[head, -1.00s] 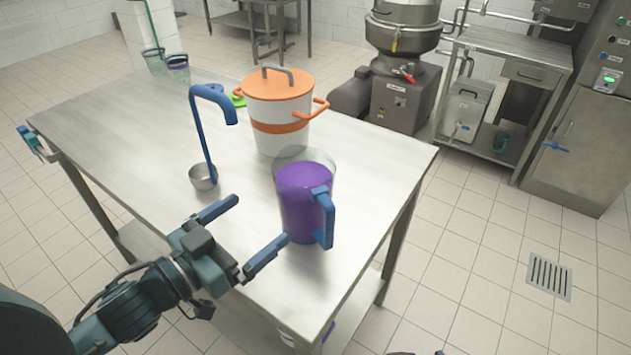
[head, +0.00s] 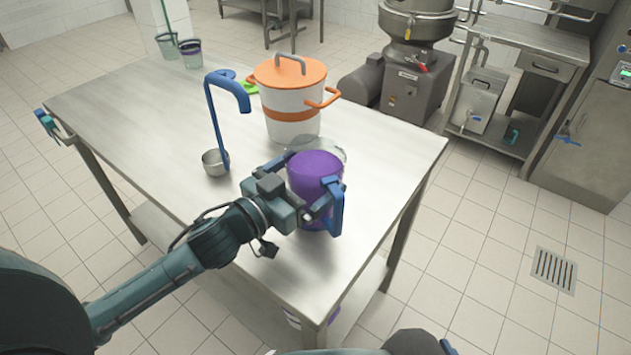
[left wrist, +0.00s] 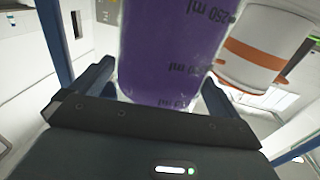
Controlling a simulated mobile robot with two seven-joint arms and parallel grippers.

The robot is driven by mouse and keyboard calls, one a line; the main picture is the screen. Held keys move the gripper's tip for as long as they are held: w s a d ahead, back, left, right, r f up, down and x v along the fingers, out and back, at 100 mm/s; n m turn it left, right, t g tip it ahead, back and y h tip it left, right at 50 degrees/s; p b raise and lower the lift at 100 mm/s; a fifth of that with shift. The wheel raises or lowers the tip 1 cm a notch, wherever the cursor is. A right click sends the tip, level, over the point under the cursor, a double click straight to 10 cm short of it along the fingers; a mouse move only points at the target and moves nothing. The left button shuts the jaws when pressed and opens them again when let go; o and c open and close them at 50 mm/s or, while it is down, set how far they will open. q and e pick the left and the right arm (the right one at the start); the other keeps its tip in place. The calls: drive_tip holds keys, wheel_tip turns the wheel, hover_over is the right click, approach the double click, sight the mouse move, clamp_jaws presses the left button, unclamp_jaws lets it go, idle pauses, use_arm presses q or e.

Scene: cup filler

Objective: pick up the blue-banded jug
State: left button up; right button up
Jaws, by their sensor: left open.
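A clear jug (head: 316,172) with purple contents and a blue handle (head: 335,206) stands upright near the front right of the steel table. It is the likely blue-banded jug, though I see no clear band on it. My left gripper (head: 304,192) is at the jug's near left side, fingers open around its body. In the left wrist view the jug (left wrist: 170,55) fills the space between the two blue fingers (left wrist: 158,88), with dark ml markings on its wall. I cannot tell whether the fingers touch it.
An orange-lidded white pot (head: 292,100) stands just behind the jug. A blue-handled ladle (head: 216,162) stands to the left. The table's front edge is close to the jug; the table's left part (head: 130,115) is clear.

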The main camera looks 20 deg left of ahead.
use_arm(q)
drive_tip(key=shift+x, duration=1.05)
drive_tip(key=shift+s, duration=0.1)
drive_tip(key=c, duration=1.5)
drive_tip(key=shift+r, duration=0.25)
